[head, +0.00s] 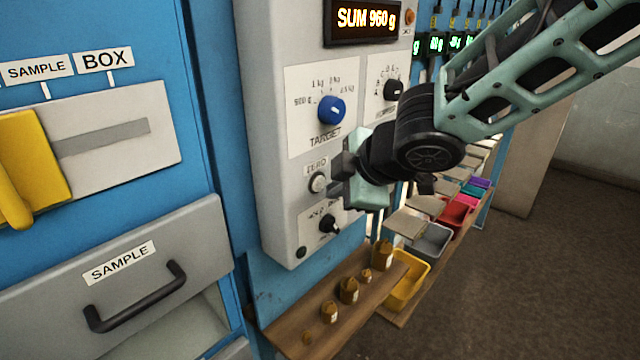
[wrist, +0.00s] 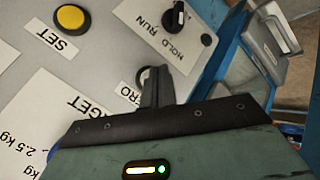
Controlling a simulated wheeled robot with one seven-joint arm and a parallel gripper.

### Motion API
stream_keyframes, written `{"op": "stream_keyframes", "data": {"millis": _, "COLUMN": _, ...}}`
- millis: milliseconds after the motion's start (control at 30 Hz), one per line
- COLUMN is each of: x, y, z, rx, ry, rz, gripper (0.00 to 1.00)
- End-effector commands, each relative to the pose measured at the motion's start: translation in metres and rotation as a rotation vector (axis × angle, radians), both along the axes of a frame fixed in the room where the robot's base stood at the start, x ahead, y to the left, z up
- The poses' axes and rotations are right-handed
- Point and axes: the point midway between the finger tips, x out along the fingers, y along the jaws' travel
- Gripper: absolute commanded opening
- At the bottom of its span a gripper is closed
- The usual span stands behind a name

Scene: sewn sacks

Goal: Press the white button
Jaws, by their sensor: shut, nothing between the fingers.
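The white button (head: 318,182) sits on the grey control panel, just below the ZERO label (head: 316,166). My gripper (head: 341,167) is shut and empty, its tips close to the button on its right side in the head view. In the wrist view my shut fingers (wrist: 155,78) point at the panel and cover most of the button beside the ZERO label (wrist: 130,95).
The panel also carries a blue TARGET knob (head: 331,110), a black knob (head: 330,223) and a yellow SET button (wrist: 72,18). The display (head: 366,18) reads SUM 960 g. Below, a wooden shelf (head: 290,335) holds several small brown sacks. Coloured bins stand to the right.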

Motion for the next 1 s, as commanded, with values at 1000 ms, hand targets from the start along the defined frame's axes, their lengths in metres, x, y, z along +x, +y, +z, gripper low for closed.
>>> {"op": "stream_keyframes", "data": {"millis": 1000, "x": 0.0058, "y": 0.0075, "z": 0.0002, "rx": 0.000, "ry": 0.000, "rz": 0.000, "gripper": 0.00}}
